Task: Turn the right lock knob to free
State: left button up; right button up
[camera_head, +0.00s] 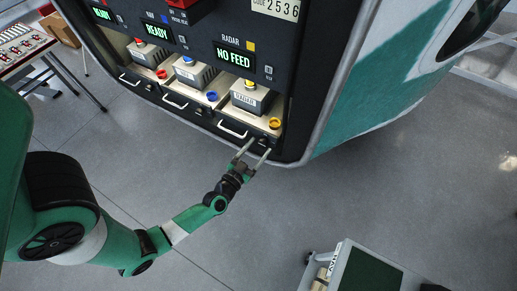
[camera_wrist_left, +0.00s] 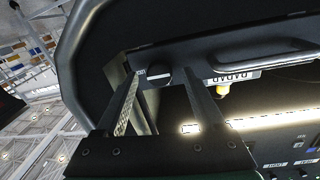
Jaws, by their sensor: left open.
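The right lock knob (camera_wrist_left: 157,76) is a small dark round knob on the front of the right drawer, beside a small white label. In the left wrist view it lies between the fingertips of my left gripper (camera_wrist_left: 163,73). The fingers stand apart on both sides of it; I cannot tell whether they touch it. In the head view my left gripper (camera_head: 256,149) is open at the right end of the right drawer (camera_head: 237,120), right of its white handle (camera_head: 232,129). The knob's turned position is unclear. My right gripper is not in view.
Above the drawer are a grey box (camera_head: 251,97), a yellow-orange cap (camera_head: 275,123) and a RADAR display (camera_head: 235,57) reading NO FEED. Two similar bays stand to the left. A cart (camera_head: 365,270) is at the lower right. The floor between is clear.

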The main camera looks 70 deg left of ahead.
pick_arm(q)
jog(key=shift+w+a, duration=0.15)
jog(key=shift+w, duration=0.1)
jog(key=shift+c, duration=0.2)
grip_shut()
